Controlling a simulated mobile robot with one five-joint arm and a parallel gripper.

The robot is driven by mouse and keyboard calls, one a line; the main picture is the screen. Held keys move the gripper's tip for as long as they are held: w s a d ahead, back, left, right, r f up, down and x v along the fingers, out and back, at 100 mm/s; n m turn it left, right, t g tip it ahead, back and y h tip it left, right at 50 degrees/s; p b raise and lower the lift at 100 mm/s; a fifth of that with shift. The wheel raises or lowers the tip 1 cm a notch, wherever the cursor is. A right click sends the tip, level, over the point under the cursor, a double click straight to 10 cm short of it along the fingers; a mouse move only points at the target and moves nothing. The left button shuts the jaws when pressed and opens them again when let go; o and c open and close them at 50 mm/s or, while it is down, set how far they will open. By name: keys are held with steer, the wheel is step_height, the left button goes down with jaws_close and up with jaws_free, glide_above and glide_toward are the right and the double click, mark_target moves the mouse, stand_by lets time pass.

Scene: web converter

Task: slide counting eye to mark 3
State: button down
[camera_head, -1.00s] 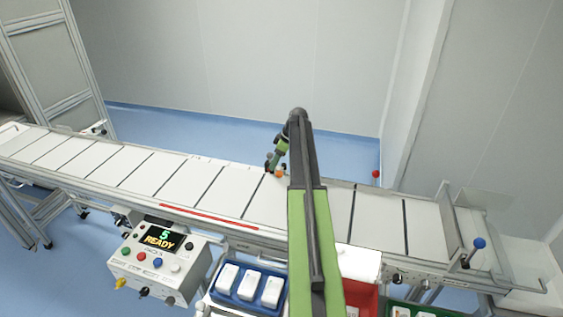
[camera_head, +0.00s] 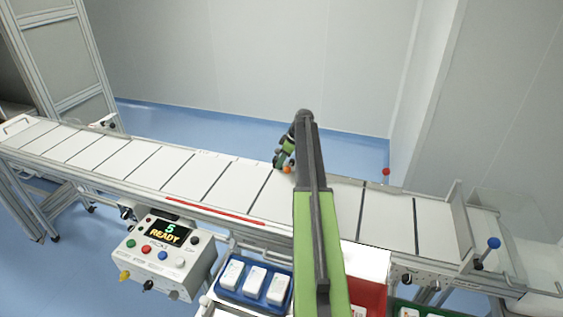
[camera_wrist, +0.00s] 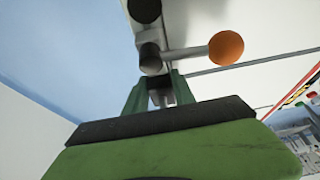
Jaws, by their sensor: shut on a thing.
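The piece that seems to be the counting eye (camera_wrist: 152,55) has a dark and grey body and an orange knob on a short stem. In the wrist view it lies between my two green fingers, and my gripper (camera_wrist: 160,92) is shut on it. In the head view my gripper (camera_head: 281,162) is at the far rail of the white belt, with the orange knob (camera_head: 287,170) just beside it. My arm hides part of the rail to the right. Mark 3 cannot be made out; only tiny marks show on the far rail (camera_head: 205,154).
The white belt (camera_head: 190,175) with dark cross lines runs across the view. A control box (camera_head: 160,250) reading "5 READY" and a blue tray (camera_head: 229,293) with white packs stand in front. A red ball (camera_head: 386,171) is beyond the far rail; a blue knob (camera_head: 493,243) is at right.

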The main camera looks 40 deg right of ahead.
steer(key=shift+w+a, duration=0.1)
steer(key=shift+w, duration=0.1)
steer(key=shift+w+a, duration=0.15)
steer(key=shift+w, duration=0.15)
steer(key=shift+w+a, duration=0.7)
steer(key=shift+w, duration=0.55)
steer(key=shift+w+a, duration=0.75)
steer(key=shift+w, duration=0.55)
steer(key=shift+w+a, duration=0.7)
steer(key=shift+w, duration=0.55)
steer(key=c, duration=1)
jaws_free()
steer(key=shift+o, duration=0.2)
steer(key=p+v, duration=1.6)
steer(key=v, duration=0.1)
steer(key=shift+s+r, duration=0.15)
steer(key=shift+s, duration=0.05)
